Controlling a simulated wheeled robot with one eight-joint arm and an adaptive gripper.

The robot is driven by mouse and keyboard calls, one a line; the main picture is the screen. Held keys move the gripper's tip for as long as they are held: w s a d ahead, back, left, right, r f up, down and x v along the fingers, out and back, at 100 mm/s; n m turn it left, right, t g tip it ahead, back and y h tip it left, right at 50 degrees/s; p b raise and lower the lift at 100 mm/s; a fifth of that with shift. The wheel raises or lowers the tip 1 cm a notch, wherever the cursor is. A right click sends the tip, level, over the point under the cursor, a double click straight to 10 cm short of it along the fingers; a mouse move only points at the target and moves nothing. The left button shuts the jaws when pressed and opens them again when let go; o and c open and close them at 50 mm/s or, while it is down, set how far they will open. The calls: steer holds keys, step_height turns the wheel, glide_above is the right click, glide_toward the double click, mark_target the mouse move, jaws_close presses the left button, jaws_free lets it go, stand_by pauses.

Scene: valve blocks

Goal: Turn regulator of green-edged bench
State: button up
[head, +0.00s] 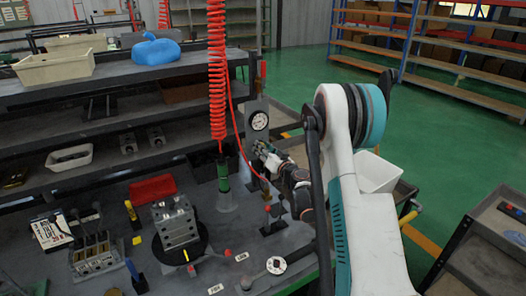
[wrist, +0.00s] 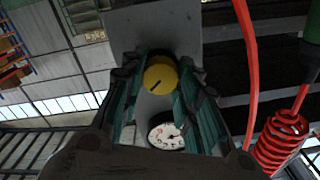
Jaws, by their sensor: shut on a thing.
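The regulator's round yellow knob (wrist: 159,76) has a dark pointer line and sits on a grey upright plate (wrist: 150,22) in the wrist view. My gripper (wrist: 160,82) has one finger on each side of the knob and is shut on it. A white dial gauge (wrist: 167,134) is on the same plate, between the fingers in the picture. In the head view my gripper (head: 262,150) is at the plate, just below the gauge (head: 260,121), and hides the knob. The bench (head: 225,254) has a dark top with a strip of green along its front right edge.
A red coiled hose (head: 217,75) hangs left of the plate, and a thin red hose runs close to my gripper. A metal block (head: 175,224), a red box (head: 153,188) and small valves stand on the bench. A white bin (head: 378,173) is behind my arm. Green floor lies right.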

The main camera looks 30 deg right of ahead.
steer(key=shift+m+b, duration=1.9)
steer(key=shift+m, duration=2)
steer(key=o, duration=1.1)
steer(key=s, duration=1.2)
steer(key=shift+d+f, duration=0.1)
steer(key=shift+d, duration=0.25)
